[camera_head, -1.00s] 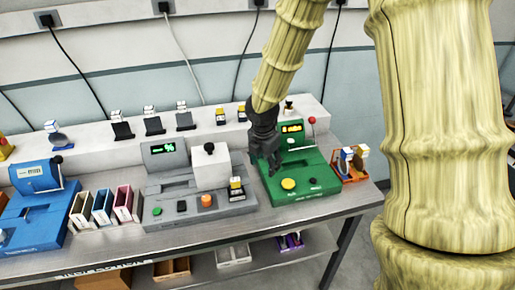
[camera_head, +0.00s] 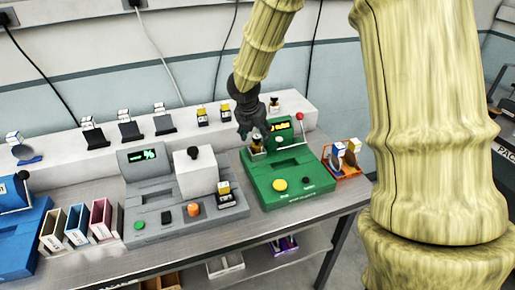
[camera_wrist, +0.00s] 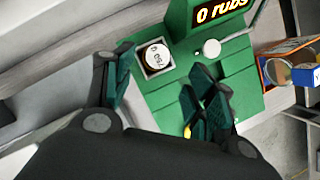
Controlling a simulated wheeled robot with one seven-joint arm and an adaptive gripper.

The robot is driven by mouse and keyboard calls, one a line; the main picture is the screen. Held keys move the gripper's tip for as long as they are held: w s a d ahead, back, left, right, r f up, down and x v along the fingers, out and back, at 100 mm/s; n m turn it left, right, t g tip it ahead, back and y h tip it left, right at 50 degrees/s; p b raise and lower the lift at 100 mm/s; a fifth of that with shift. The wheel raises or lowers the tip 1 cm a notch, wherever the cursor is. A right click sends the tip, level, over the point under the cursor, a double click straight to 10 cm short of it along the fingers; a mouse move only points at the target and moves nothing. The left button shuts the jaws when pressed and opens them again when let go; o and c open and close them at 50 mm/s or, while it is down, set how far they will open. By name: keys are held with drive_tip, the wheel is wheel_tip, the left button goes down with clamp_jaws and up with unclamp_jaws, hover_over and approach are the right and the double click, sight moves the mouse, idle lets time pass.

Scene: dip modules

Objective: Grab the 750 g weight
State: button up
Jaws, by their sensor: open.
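The round weight (camera_wrist: 156,56) sits upright in a small square holder at the back left of the green machine (camera_wrist: 246,90). Its pale top carries a dark label, turned in the wrist view, that seems to read 750. In the head view the weight (camera_head: 256,145) is partly hidden under my gripper (camera_head: 251,128). The green machine (camera_head: 262,193) stands at the right of the bench. My gripper is open and empty above it. In the wrist view the weight lies beyond the fingertips (camera_wrist: 163,85), apart from them.
A white knob (camera_wrist: 211,48) and a lit display (camera_wrist: 221,12) are close to the weight's right. An orange rack (camera_head: 347,170) stands right of the green machine. A grey machine (camera_head: 158,221) is to its left. A raised white shelf (camera_head: 75,152) runs behind.

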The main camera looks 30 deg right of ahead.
sight(256, 137)
drive_tip(key=shift+w+d+f+p, duration=0.15)
drive_tip(key=shift+w+d+f, duration=0.15)
drive_tip(key=shift+f, duration=0.25)
drive_tip(key=shift+w+d+f+p, duration=0.2)
drive_tip(key=shift+w+f, duration=0.15)
drive_tip(key=shift+f, duration=0.25)
drive_tip(key=shift+w+d+f+p, duration=0.15)
drive_tip(key=shift+w+d+f, duration=0.15)
drive_tip(key=shift+f, duration=0.25)
drive_tip(key=shift+w+d+f, duration=0.1)
drive_tip(key=shift+d+f, duration=0.05)
drive_tip(key=shift+f, duration=0.45)
drive_tip(key=shift+c, duration=0.5)
clamp_jaws()
